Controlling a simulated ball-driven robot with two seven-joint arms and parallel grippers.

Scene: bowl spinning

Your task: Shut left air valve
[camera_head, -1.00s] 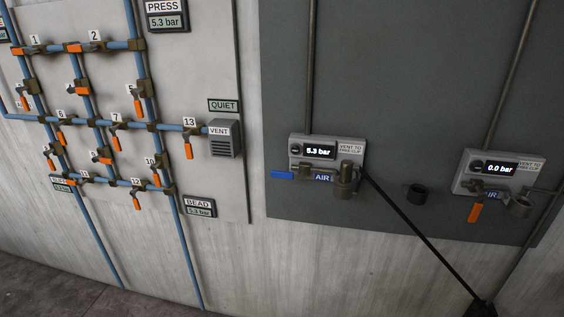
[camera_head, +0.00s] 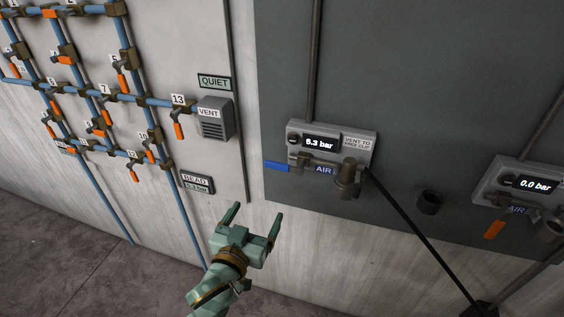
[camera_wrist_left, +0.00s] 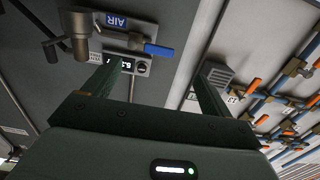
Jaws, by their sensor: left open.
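The left air valve (camera_head: 310,163) sits under the left display on the dark panel. Its blue handle (camera_head: 276,166) lies level and points left. The AIR label is beside it, and a black hose runs down to the right. My left gripper (camera_head: 254,218) is open and empty, below and a little left of the handle, apart from it. In the left wrist view, which looks upside down, the blue handle (camera_wrist_left: 158,50) shows beyond and between the two open fingers. My right gripper is not in view.
A second air station (camera_head: 520,185) with an orange handle (camera_head: 495,229) and a 0.0 bar display is at the right. A dark round holder (camera_head: 429,202) sits between. At left are blue pipes with several orange-handled valves and a VENT box (camera_head: 215,119). Wall below is clear.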

